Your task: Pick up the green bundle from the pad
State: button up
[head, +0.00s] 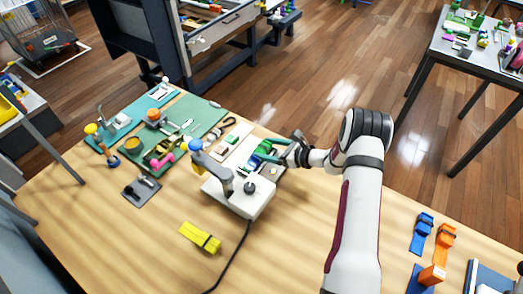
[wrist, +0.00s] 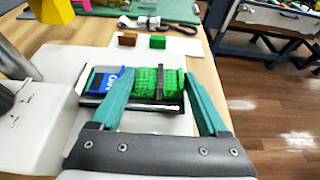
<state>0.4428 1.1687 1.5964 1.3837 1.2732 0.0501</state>
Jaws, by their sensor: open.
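The green bundle (wrist: 146,84) is a textured green roll with a dark band around it, lying on a dark-edged pad (wrist: 132,101). In the head view the bundle (head: 262,151) sits at the right end of the white machine. A blue piece with white lettering (wrist: 106,82) lies against its left side. My gripper (wrist: 158,82) has two teal fingers, open, one to the left and one to the right of the bundle. The left finger overlaps the blue piece in the picture. Whether either finger touches the bundle cannot be told. In the head view my gripper (head: 277,148) reaches in from the right.
The white machine (head: 238,196) with a grey arm stands left of the bundle. A brown block (wrist: 128,39) and a green block (wrist: 158,42) lie on a white sheet behind. A yellow strap bundle (head: 200,237) lies in front.

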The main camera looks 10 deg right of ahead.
jog(key=c, duration=1)
jog(key=shift+r, duration=0.1)
jog(key=shift+c, duration=0.2)
